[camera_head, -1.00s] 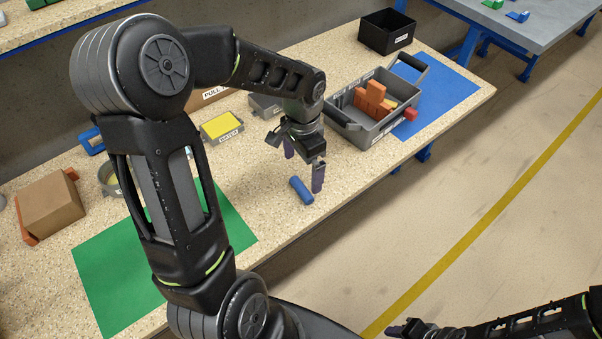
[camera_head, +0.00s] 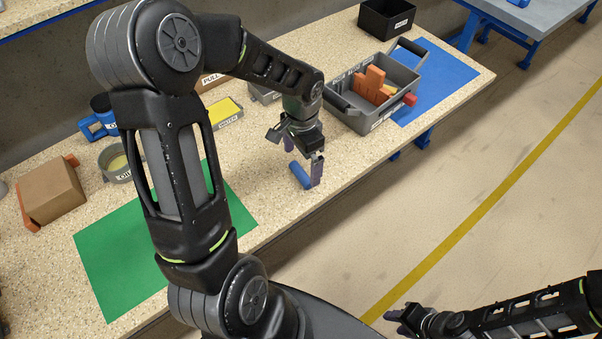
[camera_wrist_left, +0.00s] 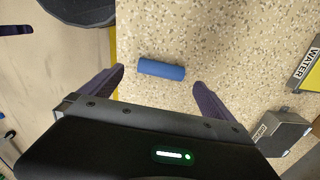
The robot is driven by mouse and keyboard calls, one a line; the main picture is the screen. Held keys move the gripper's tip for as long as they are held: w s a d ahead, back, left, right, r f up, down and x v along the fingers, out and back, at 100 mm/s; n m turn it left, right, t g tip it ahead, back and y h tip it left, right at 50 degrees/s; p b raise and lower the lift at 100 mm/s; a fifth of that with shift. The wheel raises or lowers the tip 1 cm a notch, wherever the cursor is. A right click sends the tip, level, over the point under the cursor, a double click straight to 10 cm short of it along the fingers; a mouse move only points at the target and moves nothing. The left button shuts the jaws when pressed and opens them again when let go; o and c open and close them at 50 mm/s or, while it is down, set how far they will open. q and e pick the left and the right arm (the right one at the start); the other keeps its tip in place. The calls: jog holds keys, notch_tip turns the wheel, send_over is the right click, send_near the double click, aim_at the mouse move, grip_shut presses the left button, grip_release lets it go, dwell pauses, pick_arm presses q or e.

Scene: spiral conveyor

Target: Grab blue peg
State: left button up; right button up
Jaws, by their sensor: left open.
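The blue peg (camera_head: 299,175) lies on its side on the speckled table, near the front edge. In the left wrist view the peg (camera_wrist_left: 161,69) lies between the two spread fingers, with a gap to the finger on the right and its left end close to the other. My left gripper (camera_head: 303,157) is open and empty, pointing down at the peg; one finger partly overlaps the peg in the head view. I cannot tell whether it touches the peg. My right gripper (camera_head: 397,318) is at the lower right, away from the table, and its jaw opening is unclear.
A grey tote (camera_head: 350,117) with orange parts stands to the right, partly on a blue mat (camera_head: 440,85). A yellow-topped container (camera_head: 224,113) sits behind the arm. A green mat (camera_head: 110,265) and a brown box (camera_head: 52,192) are at left. The table around the peg is clear.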

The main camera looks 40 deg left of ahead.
aim_at(301, 172)
pick_arm(q)
notch_tip(301, 172, down, 4)
jog(key=shift+a+f, duration=0.1)
jog(key=shift+f, duration=0.15)
jog(key=shift+c, duration=0.6)
jog(key=c, duration=1.3)
jog(key=shift+o, duration=0.2)
notch_tip(301, 172, up, 10)
dwell(0.3)
